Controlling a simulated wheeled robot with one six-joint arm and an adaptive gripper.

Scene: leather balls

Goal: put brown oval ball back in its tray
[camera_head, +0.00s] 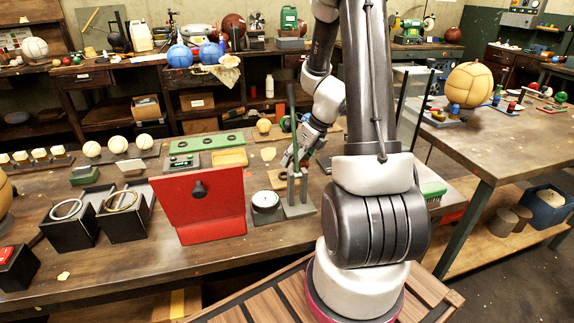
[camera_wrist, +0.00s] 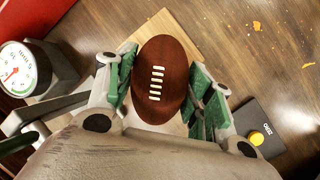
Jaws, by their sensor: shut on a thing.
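The brown oval ball (camera_wrist: 168,62), with white laces, is between the green-padded fingers of my gripper (camera_wrist: 162,80) in the wrist view. The fingers are shut on its two sides, and the laces face the camera. A pale wooden board (camera_wrist: 147,32) shows beneath and behind the ball; I cannot tell the height between them or whether this board is its tray. In the head view my gripper (camera_head: 291,155) is low over the workbench, behind a grey upright stand. The ball cannot be made out there.
A dial gauge (camera_wrist: 22,70) stands left of my gripper in the wrist view; it also shows in the head view (camera_head: 265,201). A red panel (camera_head: 205,205) and grey stand (camera_head: 299,205) are close by.

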